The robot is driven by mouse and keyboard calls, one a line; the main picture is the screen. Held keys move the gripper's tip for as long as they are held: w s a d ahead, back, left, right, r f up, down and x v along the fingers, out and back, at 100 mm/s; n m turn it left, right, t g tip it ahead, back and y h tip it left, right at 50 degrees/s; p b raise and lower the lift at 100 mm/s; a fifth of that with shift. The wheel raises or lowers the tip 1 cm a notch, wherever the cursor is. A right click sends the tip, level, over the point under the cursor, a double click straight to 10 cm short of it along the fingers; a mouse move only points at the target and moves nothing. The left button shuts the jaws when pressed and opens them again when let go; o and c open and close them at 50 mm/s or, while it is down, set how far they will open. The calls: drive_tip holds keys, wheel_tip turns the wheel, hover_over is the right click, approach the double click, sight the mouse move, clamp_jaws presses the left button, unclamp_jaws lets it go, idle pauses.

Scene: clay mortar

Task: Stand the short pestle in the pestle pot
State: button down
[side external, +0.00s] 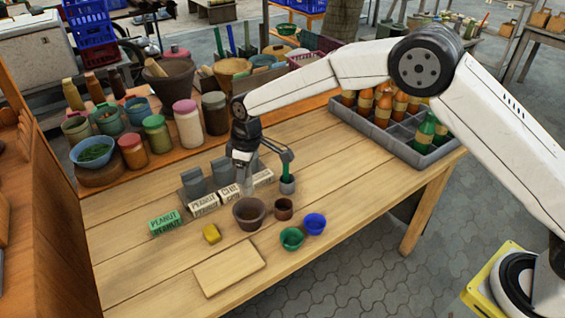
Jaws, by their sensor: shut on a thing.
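My gripper (246,172) points down above the middle of the table. It is shut on what looks like the short pestle (248,188), a pale, narrow piece that is mostly hidden by the fingers. Its lower end is close to the back rim of a wide brown clay mortar (249,215); I cannot tell whether it is inside or behind that rim. A smaller brown pot (284,209), perhaps the pestle pot, stands just right of the mortar. No pestle shows in it.
A green bowl (291,239) and a blue cup (315,224) stand in front. A grey bottle crate (393,135) stands right. Jars line the back.

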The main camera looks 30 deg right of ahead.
drive_tip(key=s+d, duration=0.2)
drive_tip(key=d, duration=0.7)
drive_tip(key=shift+s+d+f, duration=0.25)
drive_tip(key=shift+f, duration=0.1)
drive_tip(key=shift+f, duration=0.2)
drive_tip(key=shift+f, duration=4.9)
drive_tip(key=shift+c, duration=0.9)
unclamp_jaws()
